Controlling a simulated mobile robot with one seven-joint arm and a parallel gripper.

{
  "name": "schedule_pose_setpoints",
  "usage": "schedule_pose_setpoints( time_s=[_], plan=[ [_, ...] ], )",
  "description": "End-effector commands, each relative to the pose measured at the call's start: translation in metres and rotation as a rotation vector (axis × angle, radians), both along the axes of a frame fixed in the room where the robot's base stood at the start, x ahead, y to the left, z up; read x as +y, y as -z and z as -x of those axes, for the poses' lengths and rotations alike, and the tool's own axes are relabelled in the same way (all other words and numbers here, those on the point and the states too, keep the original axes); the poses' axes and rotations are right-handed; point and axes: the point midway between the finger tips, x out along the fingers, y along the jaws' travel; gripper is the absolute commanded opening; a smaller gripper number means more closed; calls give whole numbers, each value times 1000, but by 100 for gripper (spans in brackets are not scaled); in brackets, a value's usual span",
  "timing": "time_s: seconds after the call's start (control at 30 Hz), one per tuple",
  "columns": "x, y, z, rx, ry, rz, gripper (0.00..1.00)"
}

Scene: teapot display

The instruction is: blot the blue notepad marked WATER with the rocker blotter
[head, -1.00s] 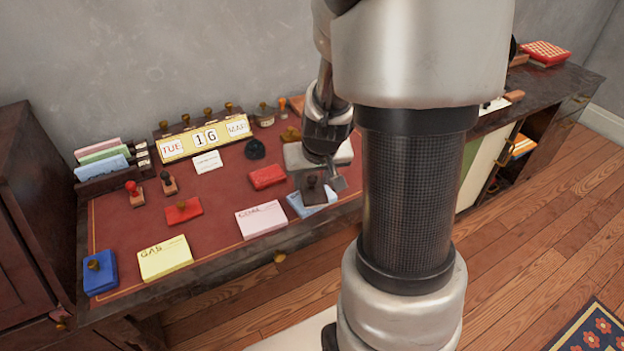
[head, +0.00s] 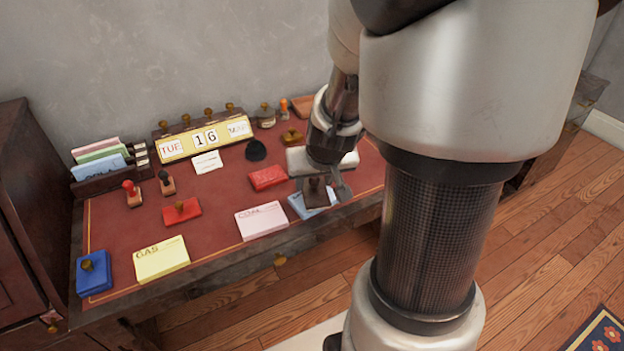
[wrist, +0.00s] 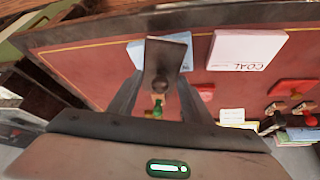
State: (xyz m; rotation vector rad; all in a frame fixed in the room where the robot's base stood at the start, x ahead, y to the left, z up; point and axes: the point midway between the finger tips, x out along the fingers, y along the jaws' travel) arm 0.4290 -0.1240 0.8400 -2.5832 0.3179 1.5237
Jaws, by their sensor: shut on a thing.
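My gripper (head: 325,172) is shut on the rocker blotter (head: 316,194), a dark flat block with a knob on top. In the wrist view the blotter (wrist: 168,55) sits between my fingers (wrist: 157,88), held by its knob. The blue notepad (head: 299,208) lies near the desk's front edge, right of the pink COAL pad. The blotter is over the notepad and covers much of it. In the wrist view, blue parts of the notepad (wrist: 136,52) show on both sides of the blotter. Its marking is not readable. I cannot tell whether blotter and notepad touch.
The pink COAL pad (head: 262,221) and yellow GAS pad (head: 161,259) lie to the left. A date display (head: 205,138) stands at the back. Bare red desktop (head: 215,235) lies between the pads.

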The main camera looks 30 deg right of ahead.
Motion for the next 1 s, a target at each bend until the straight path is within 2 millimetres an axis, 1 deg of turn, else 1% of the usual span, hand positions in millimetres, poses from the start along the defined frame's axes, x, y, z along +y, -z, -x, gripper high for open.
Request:
schedule_pose_setpoints(
  time_s=[0.03, 1.0],
  plan=[
    [0, 2, 1, -4, 0, 0, 25],
    [1, -2, 5, -96, 1, 25, 25]
  ],
)
